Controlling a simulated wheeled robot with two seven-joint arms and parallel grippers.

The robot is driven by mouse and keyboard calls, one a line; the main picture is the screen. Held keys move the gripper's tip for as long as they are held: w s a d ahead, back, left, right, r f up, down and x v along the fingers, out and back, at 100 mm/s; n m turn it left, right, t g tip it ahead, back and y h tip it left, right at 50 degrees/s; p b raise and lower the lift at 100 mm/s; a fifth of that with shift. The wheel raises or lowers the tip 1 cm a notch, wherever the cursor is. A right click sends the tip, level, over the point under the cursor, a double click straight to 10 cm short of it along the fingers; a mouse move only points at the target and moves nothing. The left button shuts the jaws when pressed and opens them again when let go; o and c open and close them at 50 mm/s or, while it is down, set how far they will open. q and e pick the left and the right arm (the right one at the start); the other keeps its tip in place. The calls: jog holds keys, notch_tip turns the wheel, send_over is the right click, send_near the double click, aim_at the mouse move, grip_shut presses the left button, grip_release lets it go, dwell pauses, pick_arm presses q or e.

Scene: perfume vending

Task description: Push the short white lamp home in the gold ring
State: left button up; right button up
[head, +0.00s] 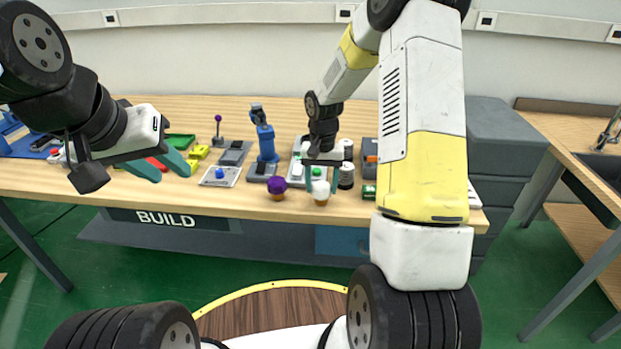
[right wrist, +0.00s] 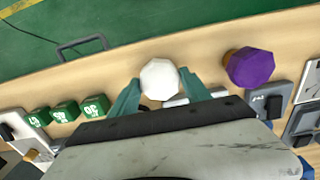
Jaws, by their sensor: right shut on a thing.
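The short white lamp (head: 321,186) is near the front edge of the table, with a gold-brown ring (head: 321,201) visible under it in the head view. In the right wrist view the lamp's white faceted top (right wrist: 160,79) hides the ring below. My right gripper (head: 321,181) points down over the lamp, and its teal fingers are shut on the lamp from both sides. It also shows in the right wrist view (right wrist: 160,90). I cannot tell how deep the lamp sits in the ring.
A purple lamp (head: 277,185) in a brown base stands just left of the white one. A blue device (head: 265,145), black-and-white jars (head: 346,175) and several green blocks (right wrist: 67,111) are close by. A grey handle (right wrist: 83,47) sticks out past the table edge.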

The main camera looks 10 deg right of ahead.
aim_at(322, 186)
jog(key=shift+r, duration=2.5)
